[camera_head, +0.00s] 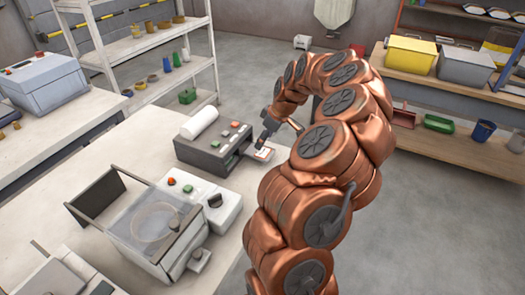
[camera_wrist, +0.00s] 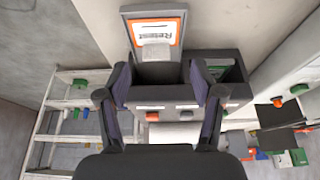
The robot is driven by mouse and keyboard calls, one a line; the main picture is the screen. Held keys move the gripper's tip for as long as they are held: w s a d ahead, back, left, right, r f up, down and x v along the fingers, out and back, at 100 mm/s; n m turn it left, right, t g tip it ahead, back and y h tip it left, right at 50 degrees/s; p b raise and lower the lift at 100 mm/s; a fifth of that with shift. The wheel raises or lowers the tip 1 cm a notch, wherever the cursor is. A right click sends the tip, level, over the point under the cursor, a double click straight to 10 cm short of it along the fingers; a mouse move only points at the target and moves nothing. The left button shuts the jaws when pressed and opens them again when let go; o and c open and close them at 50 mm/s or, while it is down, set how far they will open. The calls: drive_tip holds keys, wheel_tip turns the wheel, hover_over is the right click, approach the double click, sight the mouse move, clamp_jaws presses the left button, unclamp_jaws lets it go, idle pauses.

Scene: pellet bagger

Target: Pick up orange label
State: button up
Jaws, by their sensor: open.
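The orange label (camera_head: 263,154) is a white card with an orange border and dark print. It lies on a small grey tray at the right end of the dark label printer (camera_head: 208,157). In the wrist view the label (camera_wrist: 172,28) is at the top centre, beyond the fingertips, with a pale block covering its lower part. My gripper (camera_wrist: 161,80) is open and empty, its two dark fingers spread to either side below the label. In the head view my gripper (camera_head: 266,134) is above and close to the label, partly hidden by my arm.
The printer has a white roll (camera_head: 199,122) and coloured buttons. A sealing machine (camera_head: 155,235) with a clear lid stands nearer on the same table. A shelf rack (camera_head: 140,45) stands behind. Yellow bin (camera_head: 410,56) and grey bin (camera_head: 466,66) are on the right shelf. Floor right of the table is clear.

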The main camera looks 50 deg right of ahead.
sight(262, 152)
drive_tip(key=p+x, duration=0.2)
drive_tip(key=x, duration=0.1)
drive_tip(key=shift+w+d, duration=0.2)
drive_tip(key=shift+w, duration=0.05)
drive_tip(key=shift+x, duration=0.8)
drive_tip(key=shift+c, duration=0.2)
drive_tip(key=c, duration=1)
